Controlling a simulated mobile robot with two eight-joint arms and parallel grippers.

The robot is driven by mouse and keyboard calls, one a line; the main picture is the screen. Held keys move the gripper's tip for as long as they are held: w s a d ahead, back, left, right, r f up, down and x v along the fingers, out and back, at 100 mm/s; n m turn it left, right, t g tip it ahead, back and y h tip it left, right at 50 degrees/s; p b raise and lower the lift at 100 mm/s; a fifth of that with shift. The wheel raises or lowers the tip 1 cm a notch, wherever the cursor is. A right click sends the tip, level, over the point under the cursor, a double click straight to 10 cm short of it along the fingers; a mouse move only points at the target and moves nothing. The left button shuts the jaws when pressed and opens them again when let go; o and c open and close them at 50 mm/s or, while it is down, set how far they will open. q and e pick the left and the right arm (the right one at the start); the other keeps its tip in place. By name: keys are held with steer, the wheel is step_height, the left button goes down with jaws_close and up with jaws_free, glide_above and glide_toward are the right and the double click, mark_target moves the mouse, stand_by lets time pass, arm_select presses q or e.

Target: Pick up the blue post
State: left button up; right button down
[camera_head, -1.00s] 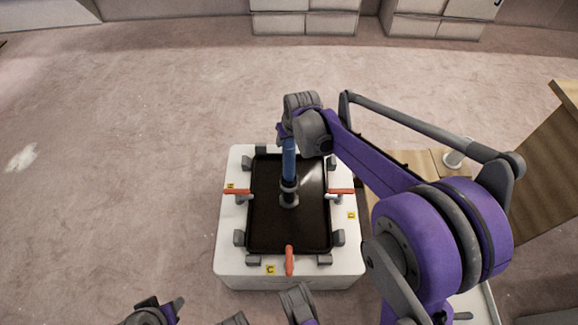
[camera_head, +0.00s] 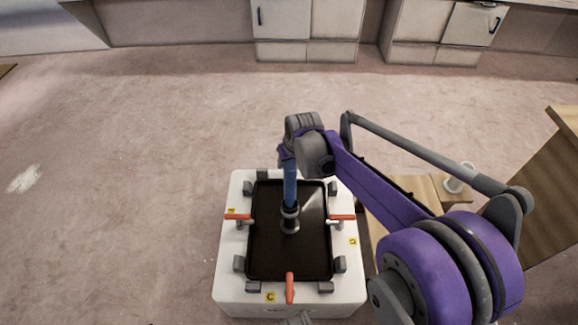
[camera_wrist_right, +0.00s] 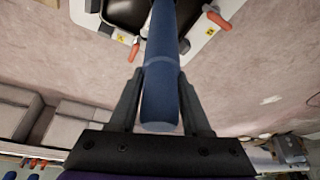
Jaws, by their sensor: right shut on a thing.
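The blue post (camera_head: 290,188) stands upright over the black recessed tray (camera_head: 262,258) of a white box, with a grey collar and a round foot at its lower end. Whether the foot touches the tray is hard to tell. My right gripper (camera_head: 288,155) is at the post's upper end, mostly hidden by its own wrist. In the right wrist view the post (camera_wrist_right: 160,75) lies between the two dark fingers, and the right gripper (camera_wrist_right: 160,105) is shut on it. My left gripper is not clearly in view.
The white box (camera_head: 228,270) has orange-handled clamps (camera_head: 238,217) and grey blocks around the tray. A wooden surface (camera_head: 400,200) with a white cup-like item (camera_head: 455,184) is at right. White cabinets (camera_head: 308,50) stand at the back. The carpet at left is clear.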

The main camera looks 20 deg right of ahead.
arm_select(q)
steer(key=r+p, duration=0.2)
steer(key=r, duration=0.1)
steer(key=r+p, duration=0.2)
steer(key=shift+s+r, duration=0.15)
steer(key=shift+s, duration=0.2)
arm_select(e)
step_height(320, 180, up, 16)
steer(key=shift+f, duration=0.1)
